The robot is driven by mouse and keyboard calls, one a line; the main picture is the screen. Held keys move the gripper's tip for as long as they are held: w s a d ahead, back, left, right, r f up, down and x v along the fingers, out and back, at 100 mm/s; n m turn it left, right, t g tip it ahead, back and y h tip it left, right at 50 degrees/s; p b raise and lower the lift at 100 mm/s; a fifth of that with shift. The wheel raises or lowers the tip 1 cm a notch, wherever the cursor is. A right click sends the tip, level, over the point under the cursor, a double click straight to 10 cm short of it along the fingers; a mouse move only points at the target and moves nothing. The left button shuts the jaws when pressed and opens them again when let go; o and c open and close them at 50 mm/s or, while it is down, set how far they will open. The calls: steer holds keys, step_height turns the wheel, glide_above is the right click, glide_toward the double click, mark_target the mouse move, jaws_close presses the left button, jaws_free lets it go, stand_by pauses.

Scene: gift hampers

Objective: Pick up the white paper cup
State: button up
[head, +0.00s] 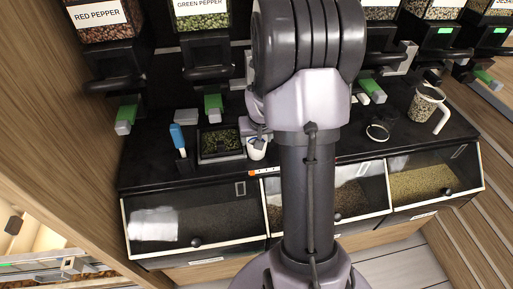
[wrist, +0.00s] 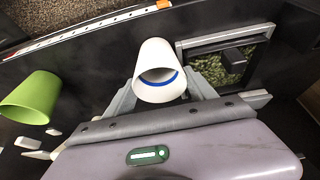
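The white paper cup (wrist: 153,58) is in the middle of the wrist view, its mouth facing my camera, with a blue line inside. My gripper (wrist: 162,88) has one finger on each side of the cup. I cannot tell whether the fingers press on it or stand slightly apart, as the cup hides the fingertips. In the head view the cup (head: 257,152) shows as a small white shape at the black counter, just left of my arm. My arm hides part of the area around it.
A black tray of green flakes (head: 220,143) and a blue-handled brush (head: 179,139) are left of the cup. A green cup (wrist: 33,98) lies left in the wrist view. A clear handled jug (head: 425,104) stands right. Dispensers with green levers (head: 213,107) hang above. Clear-fronted bins (head: 195,215) line the front.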

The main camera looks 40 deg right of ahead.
steer(key=shift+c, duration=0.8)
steer(key=shift+r+p, duration=0.3)
steer(key=shift+r, duration=0.2)
steer(key=s+a+r, duration=0.2)
steer(key=s+a, duration=0.1)
steer(key=s, duration=0.5)
steer(key=s+a+r, duration=0.2)
steer(key=s, duration=0.5)
steer(key=w+a+n+y, duration=0.1)
steer(key=w+a+n, duration=0.2)
steer(key=w+a, duration=0.65)
steer(key=w+a+n+y, duration=0.1)
steer(key=w+a+n, duration=0.2)
steer(key=w+a, duration=0.7)
steer(key=s+a+f, duration=0.3)
steer(key=s+f, duration=0.2)
steer(key=s, duration=0.1)
steer(key=shift+s+t, duration=0.25)
steer(key=shift+t, duration=0.05)
